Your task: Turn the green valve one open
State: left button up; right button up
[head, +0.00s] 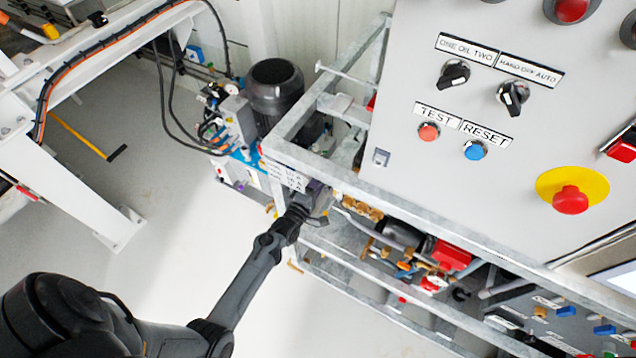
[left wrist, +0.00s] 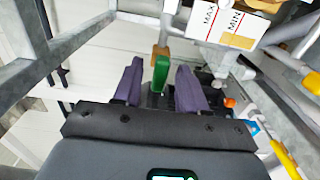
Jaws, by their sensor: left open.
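The green valve handle (left wrist: 161,73) shows in the left wrist view as a short green bar below a brass fitting (left wrist: 161,51). My left gripper (left wrist: 160,75) is open, and its two purple fingers stand on either side of the green handle with a gap on both sides. Whether either finger touches it cannot be told. In the head view my left gripper (head: 318,197) reaches in at the corner of the metal frame, and the green valve is hidden there. My right gripper is in neither view.
Galvanised frame bars (head: 345,185) surround the left gripper closely. A grey control panel (head: 450,150) with knobs and buttons stands to the right. A black motor (head: 275,88) is behind the gripper. A white MAX/MIN label (left wrist: 226,24) hangs close by. Open floor (head: 180,240) lies to the left.

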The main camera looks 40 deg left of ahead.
pick_arm(q)
grip_shut()
jog(key=shift+r+n, duration=0.1)
jog(key=shift+n, duration=0.3)
jog(key=n+p, duration=0.7)
jog(key=n, duration=1)
dwell(0.4)
dwell(0.5)
